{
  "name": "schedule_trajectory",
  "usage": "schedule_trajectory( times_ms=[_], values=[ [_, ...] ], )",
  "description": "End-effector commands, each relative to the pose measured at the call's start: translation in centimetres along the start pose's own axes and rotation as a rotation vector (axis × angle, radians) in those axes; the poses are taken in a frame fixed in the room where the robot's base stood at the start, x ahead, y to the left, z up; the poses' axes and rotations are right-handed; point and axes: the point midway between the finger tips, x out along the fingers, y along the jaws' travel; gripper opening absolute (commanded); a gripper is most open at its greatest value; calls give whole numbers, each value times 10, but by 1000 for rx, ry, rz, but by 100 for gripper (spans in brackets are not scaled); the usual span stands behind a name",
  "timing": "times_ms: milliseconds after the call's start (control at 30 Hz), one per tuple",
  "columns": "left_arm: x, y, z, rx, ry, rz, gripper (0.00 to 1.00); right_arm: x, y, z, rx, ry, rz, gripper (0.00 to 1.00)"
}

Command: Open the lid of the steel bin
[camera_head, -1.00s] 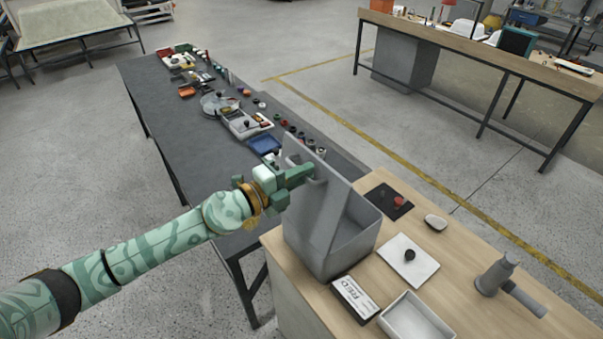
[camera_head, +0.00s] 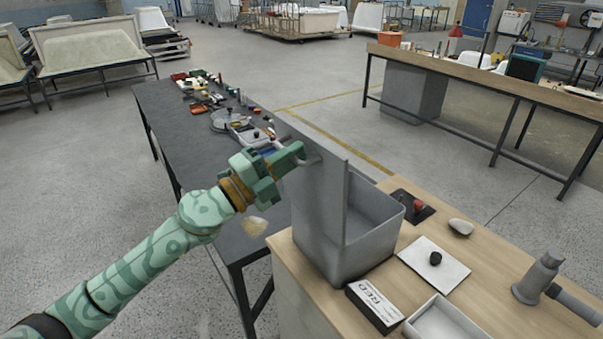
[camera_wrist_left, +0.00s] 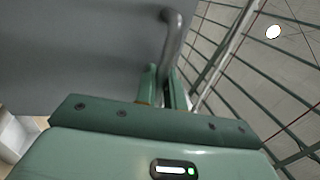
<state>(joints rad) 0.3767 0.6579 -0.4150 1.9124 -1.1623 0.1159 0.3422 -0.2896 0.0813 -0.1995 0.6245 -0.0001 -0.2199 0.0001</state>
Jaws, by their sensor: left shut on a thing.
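The steel bin (camera_head: 368,258) is a grey open box on the near left corner of the wooden bench. Its flat grey lid (camera_head: 325,195) stands raised, close to upright, and part of the bin's inside shows to its right. A bar handle (camera_head: 314,160) sits near the lid's top; the handle also shows in the left wrist view (camera_wrist_left: 174,40). My left gripper (camera_head: 300,154) is shut on this handle, its fingers (camera_wrist_left: 163,88) on either side of the bar. My right gripper is not in view.
On the wooden bench (camera_head: 500,280) are a labelled box (camera_head: 374,305), a white tray (camera_head: 445,318), a white plate with a black knob (camera_head: 434,262) and a grey tool (camera_head: 545,275). A dark table (camera_head: 190,125) with small parts stands behind my left arm.

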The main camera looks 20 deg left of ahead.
Motion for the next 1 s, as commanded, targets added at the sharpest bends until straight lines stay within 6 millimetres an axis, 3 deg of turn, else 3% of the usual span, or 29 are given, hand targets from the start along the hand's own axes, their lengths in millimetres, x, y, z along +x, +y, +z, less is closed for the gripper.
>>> schedule_trajectory(
  times_ms=[67,367,400,467,767,867,1000],
  values=[
    [-4,6,0,-2,0,-5,0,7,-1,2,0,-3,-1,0],
    [-4,1,0,-1,0,-10,0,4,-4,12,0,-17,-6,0],
    [-4,1,0,-1,0,-10,13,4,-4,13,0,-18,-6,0],
    [-4,1,0,-1,0,-11,25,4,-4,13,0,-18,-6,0],
    [-5,1,0,-1,0,-11,25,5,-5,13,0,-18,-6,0],
    [-14,3,0,-2,-1,-11,25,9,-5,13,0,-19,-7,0],
    [-43,7,0,-4,-1,-7,25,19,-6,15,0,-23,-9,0]
  ],
)
